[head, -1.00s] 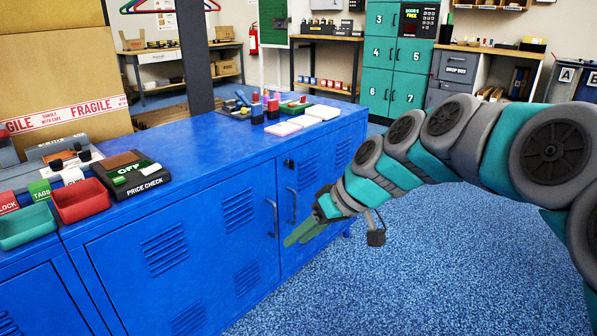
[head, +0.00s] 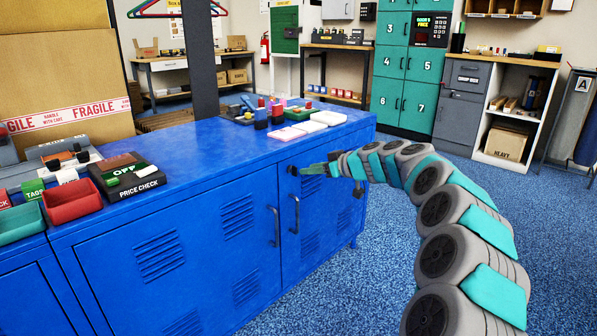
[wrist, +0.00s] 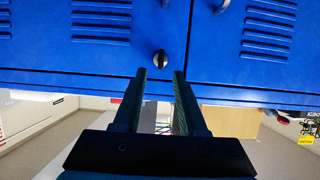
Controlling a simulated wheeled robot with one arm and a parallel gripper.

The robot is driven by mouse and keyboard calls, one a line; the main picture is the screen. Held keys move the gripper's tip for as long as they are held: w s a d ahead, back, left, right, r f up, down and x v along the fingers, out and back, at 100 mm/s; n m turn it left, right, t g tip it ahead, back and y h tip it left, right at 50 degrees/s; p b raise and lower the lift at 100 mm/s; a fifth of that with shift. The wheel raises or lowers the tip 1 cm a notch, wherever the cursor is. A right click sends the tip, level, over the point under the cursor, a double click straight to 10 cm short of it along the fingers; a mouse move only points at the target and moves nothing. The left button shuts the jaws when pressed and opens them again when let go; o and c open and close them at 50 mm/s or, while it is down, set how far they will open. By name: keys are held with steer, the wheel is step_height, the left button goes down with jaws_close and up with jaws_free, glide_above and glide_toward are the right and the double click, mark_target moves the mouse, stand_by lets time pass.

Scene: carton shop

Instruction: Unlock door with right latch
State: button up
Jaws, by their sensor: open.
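The blue cabinet (head: 175,225) has two doors in view, each with a dark vertical handle near where they meet. The right latch, a small black knob (head: 292,170), sits high on the right door (head: 315,200), above its handle (head: 295,214). In the wrist view the latch (wrist: 159,59) lies just beyond the fingertips, in line with the gap between them. My gripper (head: 308,169) is open and empty, pointing at the latch from the right in the head view. Its two fingers show apart in the wrist view (wrist: 160,74). I cannot tell whether they touch the latch.
The left door's handle (head: 275,227) stands out below and left of the latch. The cabinet top carries red bins (head: 72,200), a price check box (head: 128,175) and small tools. Blue carpet (head: 350,285) is clear in front.

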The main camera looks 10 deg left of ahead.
steer(key=x, duration=0.6)
steer(key=shift+p, duration=0.3)
steer(key=shift+c, duration=0.3)
jaws_close()
